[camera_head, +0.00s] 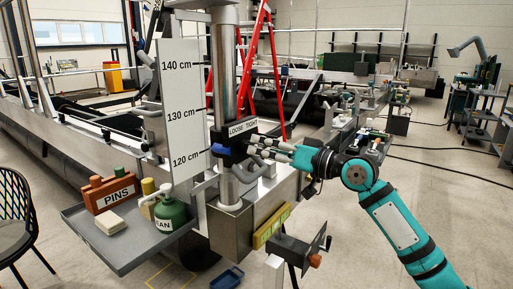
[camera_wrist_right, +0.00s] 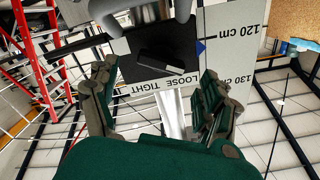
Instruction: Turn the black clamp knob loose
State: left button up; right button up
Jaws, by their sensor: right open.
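The black clamp (camera_head: 228,138) sits around the grey vertical post in the head view, beside the height scale and under a LOOSE TIGHT label (camera_head: 243,127). In the right wrist view, the black clamp knob (camera_wrist_right: 166,55) shows as a dark, slightly slanted bar on the clamp's black face. My right gripper (camera_head: 257,146) comes in from the right, with its fingers pointing at the clamp. In the right wrist view, my right gripper (camera_wrist_right: 158,82) is open, one finger to each side, with the knob ahead and apparently no contact. My left gripper is not in view.
The white scale board (camera_head: 183,108) stands left of the post. A grey tray (camera_head: 125,258) holds a red PINS box (camera_head: 110,194), a green bottle (camera_head: 171,213) and a pale block. A red ladder (camera_head: 262,60) stands behind. A yellow level (camera_head: 271,226) is on the lower bracket.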

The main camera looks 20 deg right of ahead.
jog(key=v, duration=0.8)
jog(key=shift+s, duration=0.1)
